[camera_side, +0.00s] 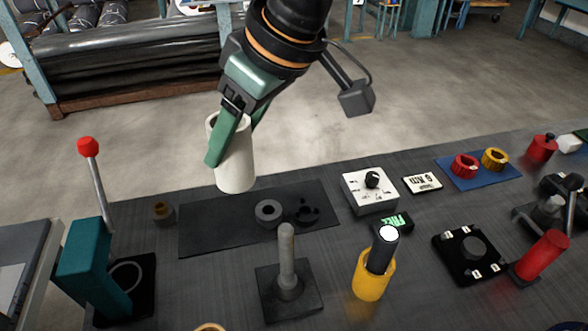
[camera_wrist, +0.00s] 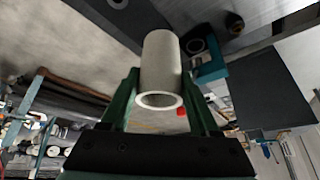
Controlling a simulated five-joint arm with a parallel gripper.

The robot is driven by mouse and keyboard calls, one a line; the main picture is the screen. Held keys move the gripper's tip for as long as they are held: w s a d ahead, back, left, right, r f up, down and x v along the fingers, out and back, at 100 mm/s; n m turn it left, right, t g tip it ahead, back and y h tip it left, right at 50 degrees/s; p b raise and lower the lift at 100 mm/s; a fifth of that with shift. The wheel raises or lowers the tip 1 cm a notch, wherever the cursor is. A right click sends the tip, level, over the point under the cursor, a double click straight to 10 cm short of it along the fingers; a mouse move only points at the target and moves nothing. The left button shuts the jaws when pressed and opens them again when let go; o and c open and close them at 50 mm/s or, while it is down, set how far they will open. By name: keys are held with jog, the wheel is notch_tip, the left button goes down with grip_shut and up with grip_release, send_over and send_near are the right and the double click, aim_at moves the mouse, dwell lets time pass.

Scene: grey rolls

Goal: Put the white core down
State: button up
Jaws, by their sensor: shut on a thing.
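The white core (camera_side: 236,165) is a hollow white cylinder. My gripper (camera_side: 226,142) has green fingers and is shut on it, holding it slightly tilted above the back of the table, near the dark mat (camera_side: 205,225). In the wrist view the white core (camera_wrist: 161,68) sits between the two green fingers of my gripper (camera_wrist: 160,90), with its open end facing the camera. I cannot tell the exact height of its lower end above the table.
A grey ring (camera_side: 268,211) and a black notched part (camera_side: 306,210) lie on the mat. A grey post (camera_side: 287,250) stands in front. A red-knobbed lever (camera_side: 89,148) rises at left. A white dial box (camera_side: 370,190) and yellow cup (camera_side: 372,280) are right. The mat's left part is clear.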

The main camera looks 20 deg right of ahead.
jog(key=w+a+f, duration=0.1)
jog(key=w+a, duration=0.1)
jog(key=w, duration=0.4)
jog(key=w+a+f, duration=0.1)
jog(key=w+a, duration=0.2)
jog(key=w, duration=0.3)
jog(key=shift+a+f, duration=0.25)
jog(key=shift+f, duration=0.15)
notch_tip(320, 180, down, 20)
jog(key=shift+f, duration=0.1)
dwell(0.4)
jog(key=o, duration=1)
jog(key=shift+o, duration=0.2)
